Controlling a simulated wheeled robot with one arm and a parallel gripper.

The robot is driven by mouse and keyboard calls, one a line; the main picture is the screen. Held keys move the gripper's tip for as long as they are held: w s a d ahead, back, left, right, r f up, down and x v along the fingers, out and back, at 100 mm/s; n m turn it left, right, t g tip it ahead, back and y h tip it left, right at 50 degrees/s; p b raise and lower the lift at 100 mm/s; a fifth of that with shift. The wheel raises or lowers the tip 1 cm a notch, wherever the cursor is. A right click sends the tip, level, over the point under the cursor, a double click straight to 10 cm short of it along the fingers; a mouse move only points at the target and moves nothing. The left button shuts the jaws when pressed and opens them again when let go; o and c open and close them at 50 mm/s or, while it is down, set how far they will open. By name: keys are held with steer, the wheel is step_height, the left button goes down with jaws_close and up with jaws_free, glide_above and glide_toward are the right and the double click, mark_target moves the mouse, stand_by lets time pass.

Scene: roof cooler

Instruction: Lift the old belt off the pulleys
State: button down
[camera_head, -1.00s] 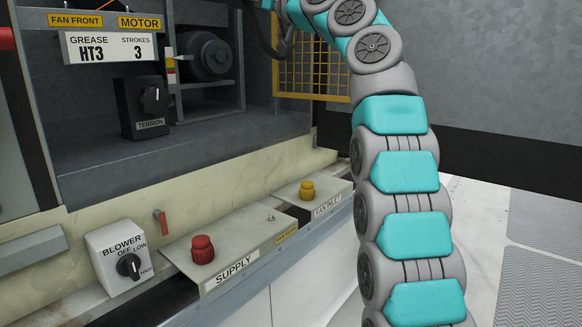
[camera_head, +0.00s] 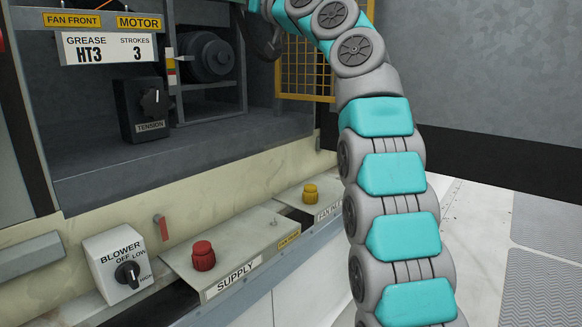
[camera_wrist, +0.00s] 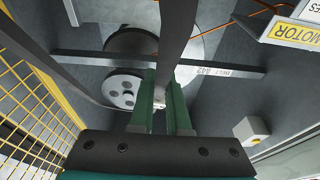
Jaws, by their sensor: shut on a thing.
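In the wrist view my gripper (camera_wrist: 161,84) has its two green fingers shut on the old belt (camera_wrist: 176,35), a dark flat strip that runs up from between them to the top edge. Another dark strip, apparently the same belt, slants in from the upper left. Behind the fingers are a small grey pulley with holes (camera_wrist: 121,90) and a larger round pulley (camera_wrist: 128,42). The fingers partly hide this area, and I cannot tell whether the belt still touches either pulley. In the head view the gripper's fingers and the belt cannot be made out.
A grey crossbar (camera_wrist: 85,57) spans behind the belt. A yellow mesh guard (camera_wrist: 28,95) stands at the left in the wrist view. The head view shows the motor (camera_head: 207,57), tension knob box (camera_head: 146,106), blower switch (camera_head: 117,262) and red supply button (camera_head: 203,255).

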steer(key=shift+w+a, duration=0.6)
steer(key=shift+a, duration=0.3)
steer(key=shift+f, duration=0.1)
